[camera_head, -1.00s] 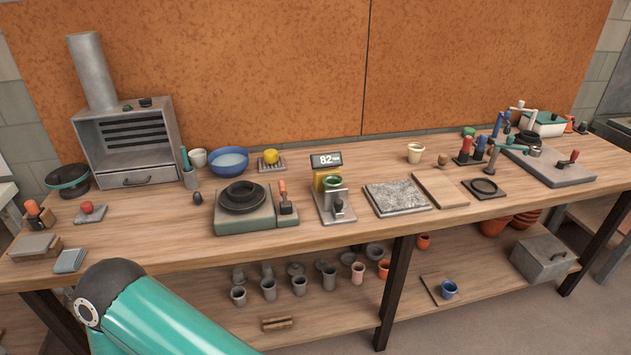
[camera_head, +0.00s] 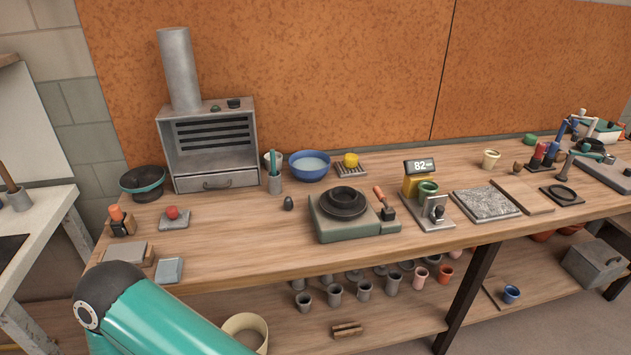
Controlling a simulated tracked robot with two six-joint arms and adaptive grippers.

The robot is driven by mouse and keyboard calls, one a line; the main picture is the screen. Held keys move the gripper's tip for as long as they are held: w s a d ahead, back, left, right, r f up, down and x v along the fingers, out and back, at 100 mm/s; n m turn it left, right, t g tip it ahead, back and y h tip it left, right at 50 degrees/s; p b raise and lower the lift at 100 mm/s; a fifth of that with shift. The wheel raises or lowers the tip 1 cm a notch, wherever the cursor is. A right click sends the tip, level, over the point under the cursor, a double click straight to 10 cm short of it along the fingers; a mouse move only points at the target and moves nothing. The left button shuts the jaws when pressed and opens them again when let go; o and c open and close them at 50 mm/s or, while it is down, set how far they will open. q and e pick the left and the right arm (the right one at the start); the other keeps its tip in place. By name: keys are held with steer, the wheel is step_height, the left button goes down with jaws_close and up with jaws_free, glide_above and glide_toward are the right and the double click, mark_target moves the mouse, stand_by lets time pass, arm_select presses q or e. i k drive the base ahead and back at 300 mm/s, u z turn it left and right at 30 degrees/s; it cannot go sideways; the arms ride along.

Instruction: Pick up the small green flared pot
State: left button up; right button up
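A small green pot with a wide rim (camera_head: 428,189) sits on the metal stand with the yellow-backed 82 display (camera_head: 418,168), right of the middle of the bench. A second small green object (camera_head: 530,139) is at the back right near the wall; its shape is too small to tell. I cannot be sure which one is the flared pot. A teal link of my arm with a dark joint fills the lower left. Neither gripper is in view.
The wooden bench (camera_head: 250,240) holds a grey kiln (camera_head: 213,145), a blue bowl (camera_head: 309,166), a banding wheel (camera_head: 343,203) and a speckled slab (camera_head: 486,203). Several grey cups stand on the lower shelf (camera_head: 400,318). The bench's front middle is mostly clear.

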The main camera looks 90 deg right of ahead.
mark_target(427, 188)
steer(key=u, duration=0.45)
steer(key=i, duration=0.35)
steer(key=z, duration=4.45)
steer(key=i, duration=0.4)
steer(key=z, duration=0.7)
steer(key=i, duration=0.7)
steer(key=u, duration=0.6)
